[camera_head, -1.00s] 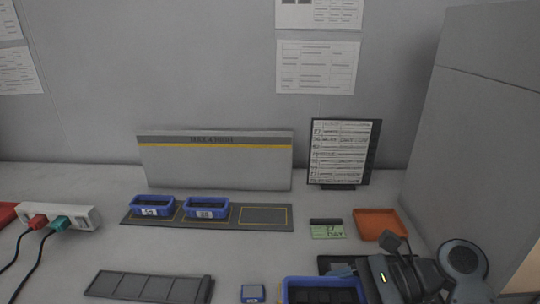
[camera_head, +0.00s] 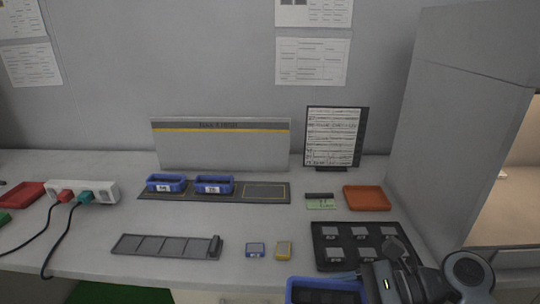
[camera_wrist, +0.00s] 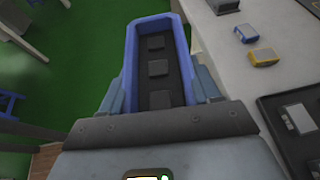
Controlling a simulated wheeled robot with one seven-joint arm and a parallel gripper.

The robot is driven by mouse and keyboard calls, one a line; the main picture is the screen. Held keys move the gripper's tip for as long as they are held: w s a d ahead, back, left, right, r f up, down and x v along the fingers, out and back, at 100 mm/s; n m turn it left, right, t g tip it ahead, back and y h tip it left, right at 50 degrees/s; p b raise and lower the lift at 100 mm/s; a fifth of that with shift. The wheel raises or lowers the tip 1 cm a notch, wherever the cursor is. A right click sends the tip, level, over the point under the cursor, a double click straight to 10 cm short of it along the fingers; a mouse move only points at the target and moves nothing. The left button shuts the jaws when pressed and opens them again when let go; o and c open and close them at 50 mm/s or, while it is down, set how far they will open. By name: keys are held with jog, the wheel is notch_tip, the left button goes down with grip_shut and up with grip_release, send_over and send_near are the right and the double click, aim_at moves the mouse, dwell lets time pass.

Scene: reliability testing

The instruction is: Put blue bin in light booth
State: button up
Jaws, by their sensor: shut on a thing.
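A blue bin (camera_head: 325,283) is at the bottom of the head view, in front of the table's near edge. In the wrist view the same blue bin (camera_wrist: 183,60) holds several dark square pieces on a dark floor. My gripper (camera_wrist: 163,90) is shut on the blue bin, with a finger along each long side. The bin is held over the green floor, beside the table edge. The light booth (camera_head: 507,190) seems to be the grey box at the right, with a lit interior partly cut off by the frame.
Two other blue bins (camera_head: 166,183) stand on a dark mat (camera_head: 263,199) with one bare outlined slot. A black tray (camera_head: 318,232), an orange tray (camera_head: 367,198), a grey strip tray (camera_head: 130,243) and a power strip (camera_head: 104,189) lie on the table.

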jog(key=shift+s+d+f+m+t, duration=0.2)
jog(key=shift+f+m+t, duration=0.1)
jog(key=shift+t, duration=0.1)
jog(key=d+f+m+t+h, duration=0.5)
jog(key=f+m+h, duration=0.1)
jog(key=f+m, duration=0.2)
jog(key=d+f+m+t+h, duration=0.5)
jog(key=f+m+t+h, duration=0.1)
jog(key=f+m+h, duration=0.1)
notch_tip(320, 180, down, 2)
jog(key=shift+w+d+f+m, duration=0.15)
jog(key=shift+f+m, duration=0.1)
jog(key=shift+m, duration=0.35)
